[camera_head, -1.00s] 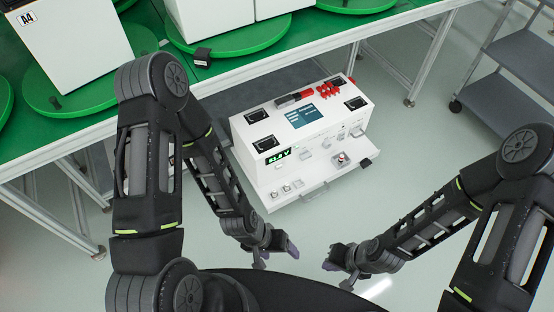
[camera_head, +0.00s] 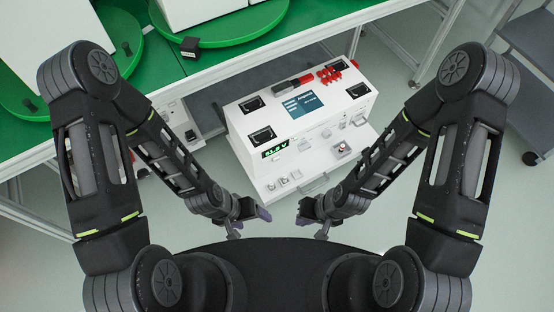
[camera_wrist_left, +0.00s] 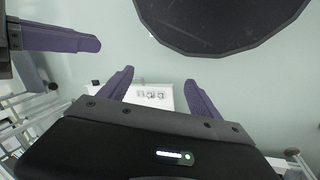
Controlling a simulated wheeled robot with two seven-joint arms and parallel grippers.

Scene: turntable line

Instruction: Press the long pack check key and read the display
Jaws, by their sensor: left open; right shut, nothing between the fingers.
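A white test console (camera_head: 300,125) stands in front of me in the head view. Its green-lit display (camera_head: 274,147) on the front face seems to read 61.8 V, though the digits are small. A blue screen (camera_head: 303,104) is on its top. Several small keys (camera_head: 284,181) sit on its lower front ledge; their labels are too small to read. My left gripper (camera_head: 262,213) is open and empty, in front of the console and apart from it. It also shows in the left wrist view (camera_wrist_left: 158,92). My right gripper (camera_head: 301,214) is shut and empty, also apart from the console.
A green-topped bench (camera_head: 220,65) with round green turntables (camera_head: 235,28) runs behind the console. Red clips (camera_head: 330,73) are on the console's top. A grey shelf cart (camera_head: 530,50) stands at the right.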

